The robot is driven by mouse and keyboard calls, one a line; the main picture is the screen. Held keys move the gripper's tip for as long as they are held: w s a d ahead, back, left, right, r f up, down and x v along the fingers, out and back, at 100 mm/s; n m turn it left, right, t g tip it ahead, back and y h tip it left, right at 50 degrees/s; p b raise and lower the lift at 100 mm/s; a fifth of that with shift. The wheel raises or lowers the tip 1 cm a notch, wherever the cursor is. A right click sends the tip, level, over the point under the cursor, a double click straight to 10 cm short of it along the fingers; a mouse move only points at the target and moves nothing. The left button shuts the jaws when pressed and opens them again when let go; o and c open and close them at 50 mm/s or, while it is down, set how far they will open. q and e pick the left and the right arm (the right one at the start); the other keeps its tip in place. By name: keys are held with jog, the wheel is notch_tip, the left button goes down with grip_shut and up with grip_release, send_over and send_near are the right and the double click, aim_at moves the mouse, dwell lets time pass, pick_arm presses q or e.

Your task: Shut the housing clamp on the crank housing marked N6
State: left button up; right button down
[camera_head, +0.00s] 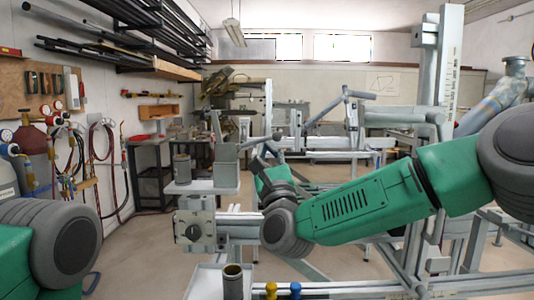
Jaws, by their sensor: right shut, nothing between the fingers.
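My right arm comes in from the right, and its wrist bends away behind the dark grey joint. My right gripper (258,157) is small and partly hidden at the end of the far green link; its fingers look shut and empty. It is just right of a grey box-shaped holder (225,170) with an upright lever-like bar. A grey block with a dark round knob (195,231) sits below, at the frame's left end. I cannot read an N6 mark or tell which part is the crank housing or its clamp. My left gripper is out of view.
A small shelf plate (190,187) carries a grey cylinder (182,168). A tray (203,284) with an open dark tube (233,281) is at the bottom, beside yellow and blue pegs. Metal frame rails fill the right. Bare floor lies left of the frame.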

jog(key=shift+r+n+y, duration=0.3)
jog(key=shift+n+y, duration=0.1)
jog(key=shift+n, duration=0.3)
notch_tip(320, 180, up, 2)
jog(key=n+g+y+p, duration=0.1)
jog(key=n+y, duration=0.1)
jog(key=n, duration=0.1)
jog(key=shift+n+g, duration=0.3)
jog(key=shift+n, duration=0.1)
jog(key=a+r+n+g+y+p, duration=0.2)
jog(key=a+r+n+g+p, duration=0.3)
jog(key=n+p, duration=0.7)
jog(key=shift+a+n+g, duration=0.35)
jog(key=shift+n+g, duration=0.35)
jog(key=shift+g, duration=0.5)
jog(key=shift+r, duration=0.1)
